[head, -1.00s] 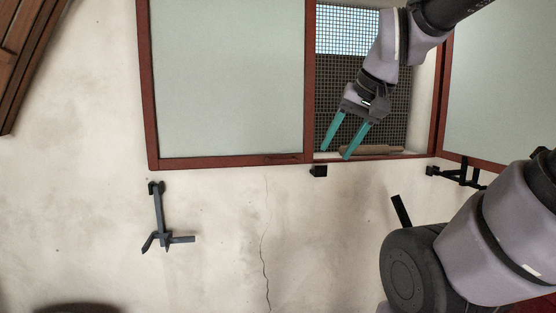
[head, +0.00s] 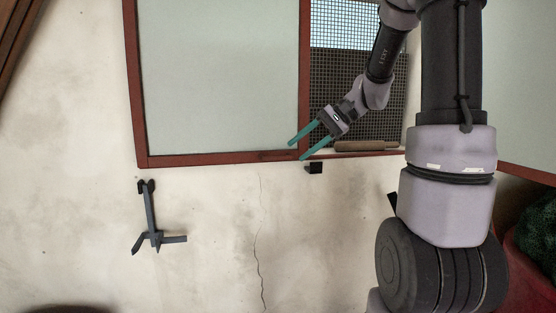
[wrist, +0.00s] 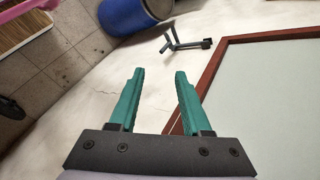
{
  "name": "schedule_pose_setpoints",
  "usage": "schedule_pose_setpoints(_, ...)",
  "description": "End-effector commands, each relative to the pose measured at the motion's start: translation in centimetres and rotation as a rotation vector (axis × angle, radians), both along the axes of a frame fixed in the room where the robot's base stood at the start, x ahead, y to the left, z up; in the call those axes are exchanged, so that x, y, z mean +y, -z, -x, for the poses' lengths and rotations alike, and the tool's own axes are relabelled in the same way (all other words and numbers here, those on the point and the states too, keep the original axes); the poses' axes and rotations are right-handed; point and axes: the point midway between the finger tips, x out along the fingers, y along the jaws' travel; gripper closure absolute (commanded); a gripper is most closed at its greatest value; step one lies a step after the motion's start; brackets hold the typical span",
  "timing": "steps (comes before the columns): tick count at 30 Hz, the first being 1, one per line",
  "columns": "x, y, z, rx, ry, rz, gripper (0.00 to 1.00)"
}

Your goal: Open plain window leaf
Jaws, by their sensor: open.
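The plain window leaf (head: 222,80) is a pale panel in a red-brown frame, at the upper left of the head view. It covers the left half of the window; its frame and panel also show at the right of the wrist view (wrist: 268,95). My gripper (head: 296,151) is open and empty, its teal fingers pointing down-left by the leaf's lower right corner. In the wrist view the fingers (wrist: 158,75) are apart with nothing between them. Whether a finger touches the frame I cannot tell.
A dark metal catch (head: 151,215) is on the wall below the leaf, and a small black block (head: 314,168) sits under the sill. The right half shows mesh (head: 335,90) and a wooden piece (head: 365,146) on the sill. A blue barrel (wrist: 128,14) stands on the tiled floor.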

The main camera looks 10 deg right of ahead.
Motion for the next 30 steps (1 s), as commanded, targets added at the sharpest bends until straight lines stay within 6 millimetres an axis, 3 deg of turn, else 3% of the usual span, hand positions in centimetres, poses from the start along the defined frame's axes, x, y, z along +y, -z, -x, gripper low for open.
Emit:
schedule_pose_setpoints(3, -1.8, 1.5, -4.3, 0.032, 0.059, -0.173, 0.52)
schedule_pose_setpoints(7, -4.0, 2.9, -8.1, 0.026, 0.127, -0.328, 0.52)
schedule_pose_setpoints(10, -5.4, 3.8, -10.1, 0.012, 0.169, -0.408, 0.52)
schedule_pose_setpoints(15, -6.5, 4.4, -11.6, -0.004, 0.204, -0.467, 0.52)
schedule_pose_setpoints(20, -5.2, 4.7, -12.1, -0.005, 0.202, -0.472, 0.52)
schedule_pose_setpoints(30, 0.7, 6.1, -14.0, -0.003, 0.201, -0.469, 0.52)
